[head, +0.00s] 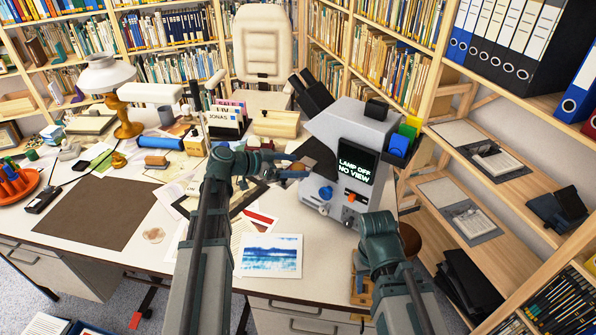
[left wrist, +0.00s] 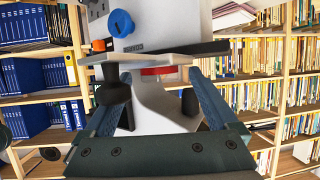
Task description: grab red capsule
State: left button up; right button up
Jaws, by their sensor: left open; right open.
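A small red piece (left wrist: 158,71) shows between the fingertips of my left gripper (left wrist: 162,76) in the left wrist view, beside the edge of a pale plate. It may be the red capsule, but only part of it shows and I cannot tell its full shape. In the head view my left gripper (head: 284,164) reaches right, in front of the grey viewer machine (head: 342,160), with its jaws open. The red piece is not clear there. My right gripper (head: 372,276) is low at the right front by the desk's edge, its jaws hard to make out.
The viewer's screen (head: 357,164) reads "LAMP OFF NO VIEW". Papers and a blue print (head: 271,256) lie in front of it. A brown mat (head: 95,212) and a red tray (head: 14,190) are at the left. Wooden shelves (head: 490,205) stand at the right.

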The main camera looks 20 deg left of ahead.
pick_arm(q)
jog(key=shift+c, duration=0.3)
jog(key=c, duration=1.4)
jog(key=shift+r, duration=0.15)
pick_arm(e)
jog(key=shift+r, duration=0.15)
